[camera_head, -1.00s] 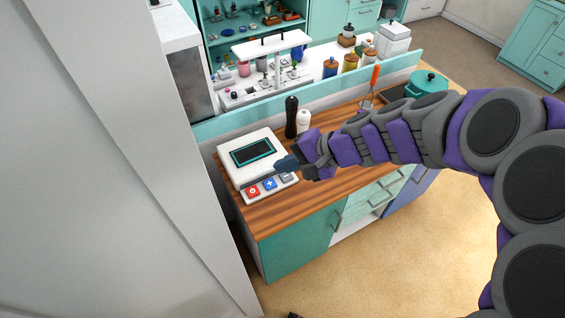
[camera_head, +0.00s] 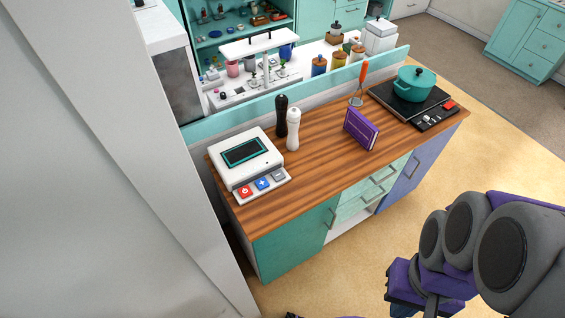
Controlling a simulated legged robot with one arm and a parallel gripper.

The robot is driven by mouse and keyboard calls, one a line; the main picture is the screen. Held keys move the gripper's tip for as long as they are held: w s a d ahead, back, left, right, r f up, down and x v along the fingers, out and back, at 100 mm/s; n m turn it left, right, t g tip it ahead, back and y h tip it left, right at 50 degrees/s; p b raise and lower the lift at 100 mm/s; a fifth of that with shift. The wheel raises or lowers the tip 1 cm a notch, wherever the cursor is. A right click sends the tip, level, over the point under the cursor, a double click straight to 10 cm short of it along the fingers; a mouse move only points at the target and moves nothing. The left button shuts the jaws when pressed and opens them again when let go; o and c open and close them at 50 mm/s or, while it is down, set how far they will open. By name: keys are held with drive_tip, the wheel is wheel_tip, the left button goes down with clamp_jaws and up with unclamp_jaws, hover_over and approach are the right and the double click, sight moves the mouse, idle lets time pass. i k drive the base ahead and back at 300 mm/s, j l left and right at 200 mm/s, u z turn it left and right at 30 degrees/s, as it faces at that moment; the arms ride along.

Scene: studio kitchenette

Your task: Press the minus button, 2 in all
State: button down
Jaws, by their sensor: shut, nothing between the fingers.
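A white device (camera_head: 222,158) with a dark, teal-framed screen (camera_head: 245,152) stands at the left end of the wooden counter. No reading can be made out on the screen. Its front strip carries a red power button (camera_head: 245,191), a blue plus button (camera_head: 262,184) and a grey button (camera_head: 279,175) at the right end, where the minus button appears to be; its mark is too small to read. My arm is folded at the lower right, well away from the device. The fingers of my gripper do not show.
A purple box (camera_head: 361,129), an orange-handled utensil (camera_head: 363,75) and a teal pot (camera_head: 415,84) on a black hob (camera_head: 389,97) are farther right. The counter between is clear.

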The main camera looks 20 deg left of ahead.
sight(278, 175)
drive_tip(key=u, duration=0.75)
drive_tip(key=l+u, duration=0.15)
drive_tip(key=u, duration=0.35)
drive_tip(key=l+u, duration=0.25)
drive_tip(key=u, duration=0.2)
drive_tip(key=l+u, duration=0.2)
drive_tip(key=u, duration=0.3)
drive_tip(key=l+u, duration=0.2)
drive_tip(key=u, duration=0.3)
drive_tip(key=k+l+u, duration=0.2)
drive_tip(key=l, duration=0.3)
drive_tip(key=k+l+u, duration=0.2)
drive_tip(key=l, duration=0.25)
drive_tip(key=k+l+u, duration=0.2)
drive_tip(key=k+l, duration=0.2)
